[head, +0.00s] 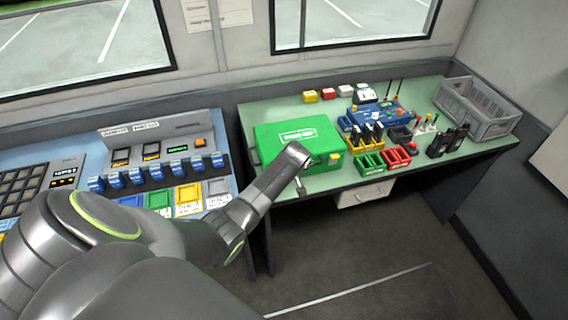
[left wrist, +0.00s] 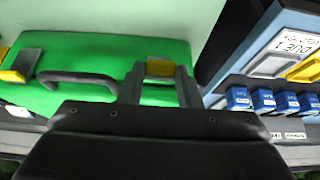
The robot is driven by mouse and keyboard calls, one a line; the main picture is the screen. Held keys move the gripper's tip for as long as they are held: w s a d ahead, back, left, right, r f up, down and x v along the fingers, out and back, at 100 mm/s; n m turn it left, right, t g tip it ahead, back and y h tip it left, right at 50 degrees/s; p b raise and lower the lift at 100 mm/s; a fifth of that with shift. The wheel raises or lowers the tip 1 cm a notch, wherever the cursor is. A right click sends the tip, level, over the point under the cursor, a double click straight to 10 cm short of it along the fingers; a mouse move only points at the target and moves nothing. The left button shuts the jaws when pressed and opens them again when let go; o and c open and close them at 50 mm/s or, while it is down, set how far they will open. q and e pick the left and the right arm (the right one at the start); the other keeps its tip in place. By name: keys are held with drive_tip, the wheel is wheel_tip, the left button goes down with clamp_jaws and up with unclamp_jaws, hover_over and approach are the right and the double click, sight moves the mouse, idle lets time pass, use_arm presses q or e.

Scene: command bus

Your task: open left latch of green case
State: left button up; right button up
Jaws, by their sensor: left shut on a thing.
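The green case (head: 298,138) lies closed on the green table, and its top and front edge fill much of the left wrist view (left wrist: 95,52). Its left latch is a yellow tab (left wrist: 160,68), between the two fingers of my left gripper (left wrist: 159,82). The gripper is shut on that latch; I cannot tell whether the latch has lifted. The black carry handle (left wrist: 76,78) and the other yellow latch (left wrist: 20,66) are beside it, clear of the fingers. In the head view my arm hides the left latch, while the right latch (head: 334,158) shows. My right gripper is out of view.
A blue console (head: 150,160) with switches stands left of the case. Green (head: 368,164) and red (head: 396,157) bins, black radios (head: 447,140) and a grey crate (head: 476,108) crowd the table to the right. Open floor lies in front.

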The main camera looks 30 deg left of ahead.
use_arm(q)
drive_tip(key=shift+s+d+f+t+y+b, duration=0.3)
drive_tip(key=shift+d+f+t+y+b, duration=0.2)
drive_tip(key=shift+t+y, duration=0.2)
drive_tip(key=o, duration=1)
drive_tip(key=b+v, duration=0.2)
drive_tip(key=v, duration=1.5)
drive_tip(key=shift+s+d, duration=0.15)
drive_tip(key=shift+d, duration=0.1)
